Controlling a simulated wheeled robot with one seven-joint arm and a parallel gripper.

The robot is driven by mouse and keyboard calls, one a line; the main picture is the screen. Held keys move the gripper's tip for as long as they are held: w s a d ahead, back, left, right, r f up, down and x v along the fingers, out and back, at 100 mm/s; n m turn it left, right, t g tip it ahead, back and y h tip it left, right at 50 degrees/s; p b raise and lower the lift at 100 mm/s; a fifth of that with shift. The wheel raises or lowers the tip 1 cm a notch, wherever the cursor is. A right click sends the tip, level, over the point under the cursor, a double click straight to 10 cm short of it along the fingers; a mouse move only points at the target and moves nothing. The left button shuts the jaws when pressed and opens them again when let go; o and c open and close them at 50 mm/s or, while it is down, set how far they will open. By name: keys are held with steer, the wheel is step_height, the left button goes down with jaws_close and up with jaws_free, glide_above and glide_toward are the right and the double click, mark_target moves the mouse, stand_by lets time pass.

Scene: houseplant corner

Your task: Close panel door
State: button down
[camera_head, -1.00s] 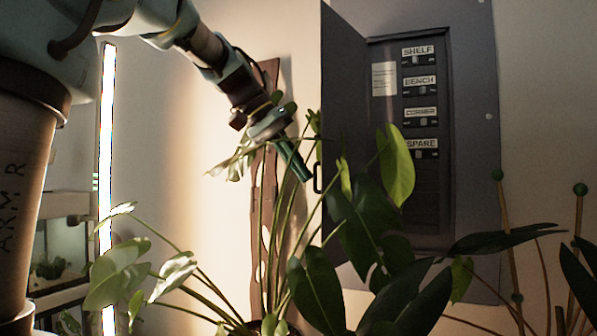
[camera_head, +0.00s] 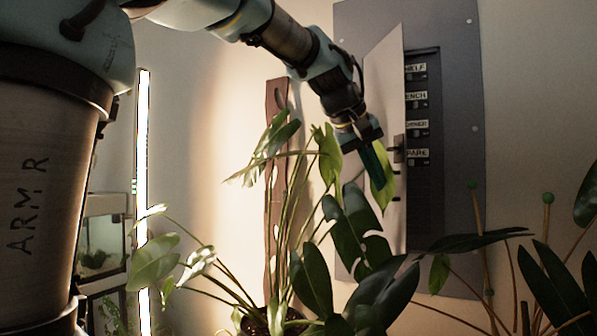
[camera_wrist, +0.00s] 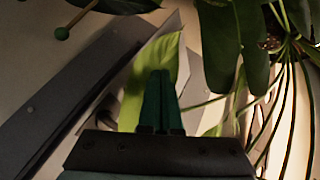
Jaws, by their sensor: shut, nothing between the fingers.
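The panel door (camera_head: 384,110) is partly open, hinged on the left of the grey wall panel (camera_head: 463,120). It covers the left part of the opening and its outer face is lit. My gripper (camera_head: 375,180) is shut and empty, its green fingers in front of the door's outer face near the handle (camera_head: 396,155). In the wrist view, the shut fingers (camera_wrist: 160,85) point at a bright green leaf (camera_wrist: 135,95), with the door (camera_wrist: 165,35) behind it. I cannot tell whether the fingers touch the door.
A large houseplant (camera_head: 310,275) stands below and around my gripper, with leaves close to the fingers. A brown wooden board (camera_head: 277,200) stands behind it. Green-tipped stakes (camera_head: 548,198) rise at the right. A bright vertical light (camera_head: 143,180) is at the left.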

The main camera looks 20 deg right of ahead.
steer(key=shift+w+d+n+t+y+p, duration=0.45)
steer(key=shift+d+n+p, duration=0.75)
steer(key=shift+d, duration=1.75)
steer(key=shift+w+d+n+t+y+p, duration=0.1)
steer(key=shift+d+n+t+y+p, duration=0.25)
steer(key=shift+d+n+t+p, duration=1.7)
steer(key=shift+w+d+m+g+y+p, duration=0.15)
steer(key=shift+w+d+g+y+p, duration=0.45)
steer(key=shift+d, duration=3.3)
steer(key=shift+s+g, duration=0.3)
